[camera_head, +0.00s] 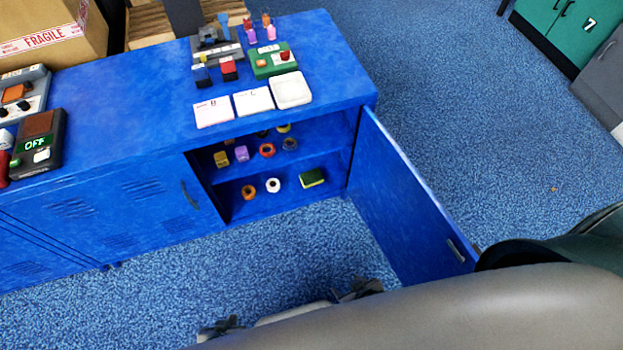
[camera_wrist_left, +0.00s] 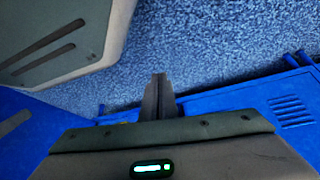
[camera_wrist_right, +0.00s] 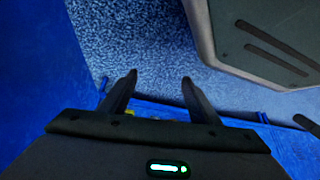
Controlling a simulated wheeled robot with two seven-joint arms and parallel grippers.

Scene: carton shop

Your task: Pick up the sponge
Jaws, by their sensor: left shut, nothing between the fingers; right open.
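The sponge (camera_head: 312,178), green with a yellow edge, lies on the lower shelf inside the open blue cabinet (camera_head: 350,75), at the right end. My left gripper (camera_head: 222,326) is low in front of the cabinet, apart from the sponge. The left wrist view shows its fingers (camera_wrist_left: 159,90) together and empty. My right gripper (camera_head: 358,289) is also in front of the cabinet, below the sponge in the picture. The right wrist view shows its fingers (camera_wrist_right: 158,85) spread with nothing held. A small yellowish patch shows behind one finger there; I cannot tell what it is.
The open cabinet door (camera_head: 410,205) stands out to the right of the opening. Rings and small blocks share the shelves, including a white ring (camera_head: 273,185) left of the sponge. Cards, a white dish (camera_head: 291,90) and devices stand on top. Carpet in front is clear.

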